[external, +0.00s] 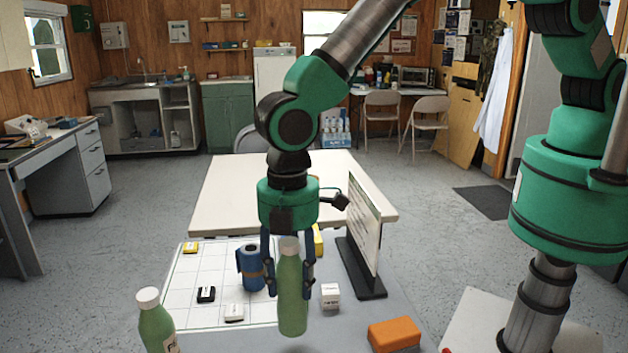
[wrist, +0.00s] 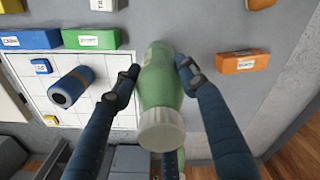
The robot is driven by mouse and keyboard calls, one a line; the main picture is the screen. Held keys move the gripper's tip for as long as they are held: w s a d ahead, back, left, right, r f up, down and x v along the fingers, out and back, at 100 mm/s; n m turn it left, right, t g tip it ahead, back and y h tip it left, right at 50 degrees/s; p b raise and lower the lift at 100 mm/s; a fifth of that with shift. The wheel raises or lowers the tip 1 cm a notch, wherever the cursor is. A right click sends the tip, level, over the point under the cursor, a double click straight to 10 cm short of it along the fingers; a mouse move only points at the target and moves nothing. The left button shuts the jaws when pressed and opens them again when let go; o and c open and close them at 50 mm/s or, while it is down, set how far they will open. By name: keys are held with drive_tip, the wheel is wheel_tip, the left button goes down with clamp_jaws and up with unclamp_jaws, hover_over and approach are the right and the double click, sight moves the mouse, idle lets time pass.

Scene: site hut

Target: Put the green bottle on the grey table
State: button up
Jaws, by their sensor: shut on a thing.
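A green bottle (external: 291,300) with a pale cap is upright between the two fingers of my gripper (external: 288,283), which is shut on it. The wrist view shows the same green bottle (wrist: 160,90) cap towards the camera, with a finger of my gripper (wrist: 156,76) on each side. Its base is over the grey table (external: 408,312); I cannot tell surely whether it touches. A second green bottle (external: 155,325) with a white cap stands at the lower left, cut off by the picture edge.
A board on a stand (external: 365,235) and an orange block (external: 394,334) are to the right. A cream table (external: 230,195) is behind.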

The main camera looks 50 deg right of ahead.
drive_tip(key=w+a+f, duration=0.1)
drive_tip(key=w+a, duration=0.6)
drive_tip(key=a, duration=0.4)
drive_tip(key=shift+s+f, duration=0.1)
drive_tip(key=shift+f, duration=0.05)
idle(0.3)
drive_tip(key=shift+d+f, duration=0.1)
drive_tip(key=shift+f, duration=1.75)
drive_tip(key=o, duration=1)
wheel_tip(320, 180, up, 12)
drive_tip(key=shift+r, duration=0.15)
